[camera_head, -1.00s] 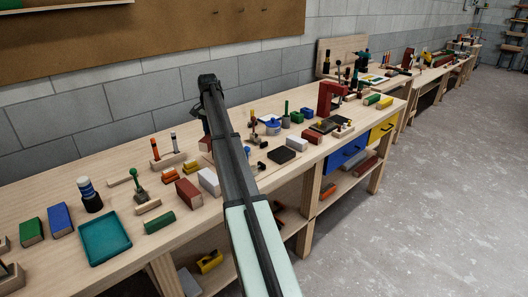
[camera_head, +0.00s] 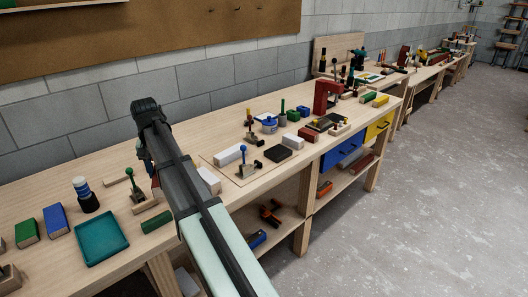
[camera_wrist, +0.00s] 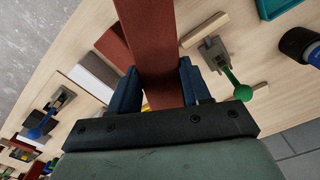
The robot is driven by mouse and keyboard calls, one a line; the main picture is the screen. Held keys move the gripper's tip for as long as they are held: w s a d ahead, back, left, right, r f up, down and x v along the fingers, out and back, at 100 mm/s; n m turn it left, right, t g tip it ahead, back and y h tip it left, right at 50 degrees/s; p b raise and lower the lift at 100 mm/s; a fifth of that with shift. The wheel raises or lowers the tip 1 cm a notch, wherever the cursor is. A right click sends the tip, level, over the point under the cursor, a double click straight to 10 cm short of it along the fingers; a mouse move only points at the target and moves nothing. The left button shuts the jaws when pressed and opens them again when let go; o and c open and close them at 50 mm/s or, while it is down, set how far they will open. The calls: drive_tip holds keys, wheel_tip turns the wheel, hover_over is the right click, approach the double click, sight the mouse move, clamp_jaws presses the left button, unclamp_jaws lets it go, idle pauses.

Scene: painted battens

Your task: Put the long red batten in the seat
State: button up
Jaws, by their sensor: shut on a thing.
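My gripper (camera_wrist: 158,88) is shut on a long red batten (camera_wrist: 150,40), which runs up between the fingers in the wrist view. In the head view my gripper is mostly hidden behind my arm, and a small strip of the batten (camera_head: 156,185) shows beside it. The gripper is over the bench, left of a thin pale board (camera_head: 213,161) that carries a white block (camera_head: 230,154) and clamps. I cannot tell for certain which place is the seat.
Another red block (camera_wrist: 114,44) lies beside a white block (camera_wrist: 100,72) below the gripper. A green-handled clamp (camera_head: 135,187), a green block (camera_head: 157,221) and a teal tray (camera_head: 101,240) stand at the left.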

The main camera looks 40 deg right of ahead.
drive_tip(key=shift+s+a+r, duration=0.1)
drive_tip(key=shift+s+a, duration=0.05)
drive_tip(key=shift+a, duration=0.4)
drive_tip(key=w+d+m, duration=0.4)
drive_tip(key=d+m, duration=0.1)
drive_tip(key=d, duration=1.4)
drive_tip(key=w+d+m, duration=0.3)
drive_tip(key=d+m, duration=0.2)
drive_tip(key=d, duration=1.4)
drive_tip(key=s+d+f+m, duration=0.2)
drive_tip(key=s+d+m, duration=0.1)
drive_tip(key=d, duration=1)
drive_tip(key=shift+w+a+f, duration=0.1)
drive_tip(key=shift+f, duration=1.95)
drive_tip(key=shift+a+f, duration=0.1)
drive_tip(key=shift+f, duration=1.9)
drive_tip(key=shift+f, duration=0.2)
